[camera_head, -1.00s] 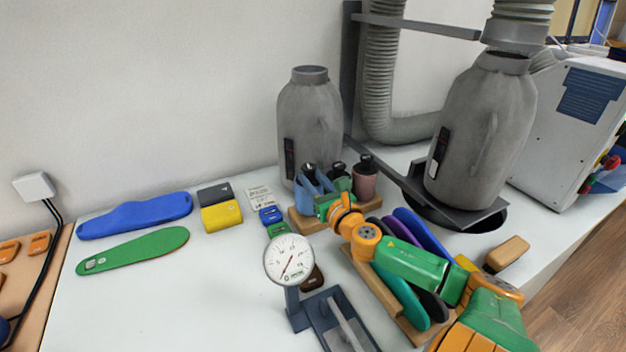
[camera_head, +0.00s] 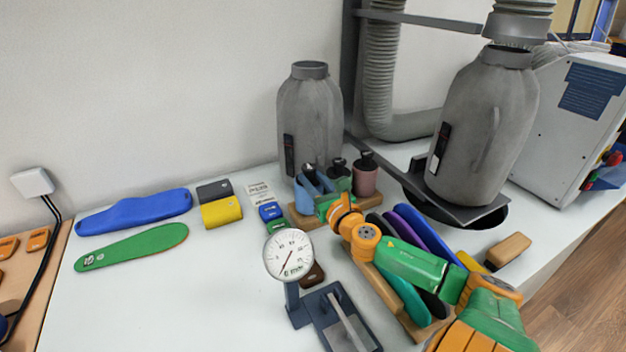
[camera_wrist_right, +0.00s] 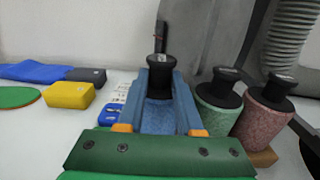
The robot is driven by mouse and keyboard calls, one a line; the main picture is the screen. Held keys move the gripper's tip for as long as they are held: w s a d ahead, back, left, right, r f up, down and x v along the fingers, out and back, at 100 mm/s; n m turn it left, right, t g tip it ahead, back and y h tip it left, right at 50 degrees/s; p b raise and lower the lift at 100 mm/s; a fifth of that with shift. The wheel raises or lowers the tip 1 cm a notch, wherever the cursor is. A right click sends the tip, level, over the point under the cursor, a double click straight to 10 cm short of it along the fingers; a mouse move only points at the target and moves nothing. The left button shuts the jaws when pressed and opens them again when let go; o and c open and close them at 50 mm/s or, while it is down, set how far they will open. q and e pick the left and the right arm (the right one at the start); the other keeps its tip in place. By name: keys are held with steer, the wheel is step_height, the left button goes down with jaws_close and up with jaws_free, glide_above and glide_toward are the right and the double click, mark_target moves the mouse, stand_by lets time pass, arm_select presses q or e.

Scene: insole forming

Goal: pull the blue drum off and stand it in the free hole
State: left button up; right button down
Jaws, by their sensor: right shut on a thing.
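My right gripper (camera_head: 313,182) is shut on the blue drum, which has a black knobbed top. In the right wrist view the blue drum (camera_wrist_right: 158,117) sits upright between the two blue-grey fingers of the gripper (camera_wrist_right: 159,82). A green drum (camera_head: 340,178) and a pink drum (camera_head: 366,180), both with black tops, stand to its right. They also show in the right wrist view. A wooden holder (camera_head: 301,221) lies beneath the drums. The blue drum's base is hidden, so I cannot tell whether it touches the holder. No free hole can be made out. My left gripper is not in view.
A grey bottle-shaped machine (camera_head: 311,115) stands behind the drums, and a second one (camera_head: 482,125) is at right. A dial gauge (camera_head: 289,255) is in front. A rack of coloured insoles (camera_head: 405,290) lies below my right arm. Two insoles (camera_head: 133,213) lie left; the front-left tabletop is clear.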

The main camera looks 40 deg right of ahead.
steer(key=shift+f, duration=0.3)
steer(key=shift+c, duration=1.2)
jaws_free()
steer(key=shift+s+a+r+p, duration=0.1)
steer(key=shift+s+r+p, duration=0.1)
steer(key=shift+r+p, duration=1.4)
steer(key=shift+s+a+r+p, duration=0.1)
steer(key=shift+s+r+p, duration=0.1)
steer(key=shift+r+p, duration=1.4)
steer(key=shift+f, duration=0.2)
steer(key=shift+s, duration=0.1)
